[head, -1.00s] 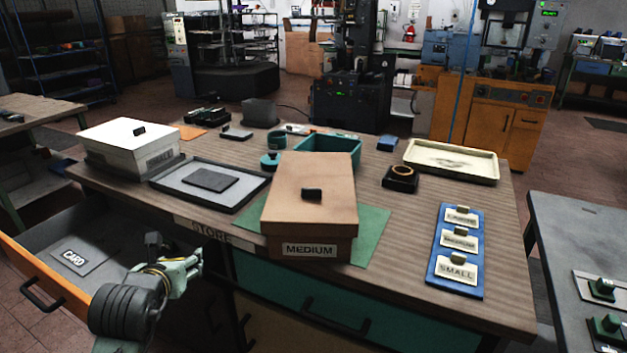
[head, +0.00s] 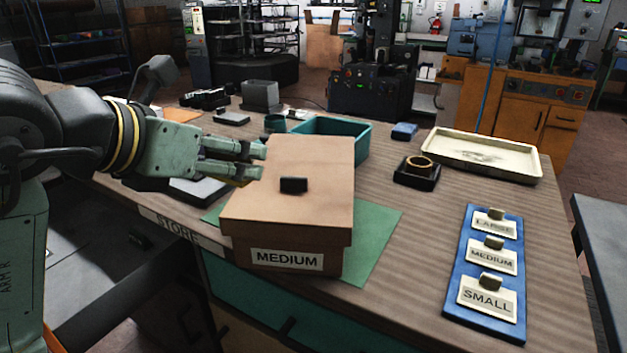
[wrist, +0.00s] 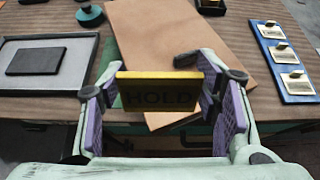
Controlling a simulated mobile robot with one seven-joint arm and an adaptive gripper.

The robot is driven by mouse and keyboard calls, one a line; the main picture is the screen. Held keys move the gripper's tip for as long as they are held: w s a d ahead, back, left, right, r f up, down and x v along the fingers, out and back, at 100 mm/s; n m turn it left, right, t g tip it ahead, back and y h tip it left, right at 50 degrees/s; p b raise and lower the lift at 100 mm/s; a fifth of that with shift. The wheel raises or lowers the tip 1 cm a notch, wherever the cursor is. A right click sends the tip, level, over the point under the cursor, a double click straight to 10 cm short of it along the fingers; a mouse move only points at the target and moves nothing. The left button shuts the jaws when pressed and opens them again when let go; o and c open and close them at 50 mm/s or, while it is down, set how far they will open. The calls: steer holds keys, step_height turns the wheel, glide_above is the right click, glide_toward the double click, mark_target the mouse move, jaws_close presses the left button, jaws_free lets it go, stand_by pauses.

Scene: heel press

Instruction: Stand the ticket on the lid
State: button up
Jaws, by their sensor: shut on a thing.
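The yellow ticket (wrist: 160,92), marked HOLD, sits between the purple-padded fingers of my gripper (wrist: 163,105) in the wrist view. In the head view my gripper (head: 258,160) is at the left edge of the lid, and a little yellow of the ticket (head: 240,182) shows beneath its fingers. The gripper is shut on the ticket. I cannot tell whether the ticket touches the lid.
The box stands on a green mat (head: 378,235). A blue board (head: 455,290) with several size cards lies to the right. Behind are a teal bin (head: 362,145), a dark block with a ring (head: 418,172) and a cream tray (head: 485,170). A grey tray (wrist: 88,55) lies left.

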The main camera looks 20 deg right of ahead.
steer(key=p, duration=0.4)
glide_above(301, 168)
steer(key=shift+f, duration=0.95)
steer(key=shift+d+f, duration=0.1)
steer(key=shift+f+p, duration=0.35)
steer(key=shift+f, duration=1.5)
steer(key=o, duration=0.7)
steer(key=shift+o, duration=0.2)
steer(key=shift+r, duration=0.1)
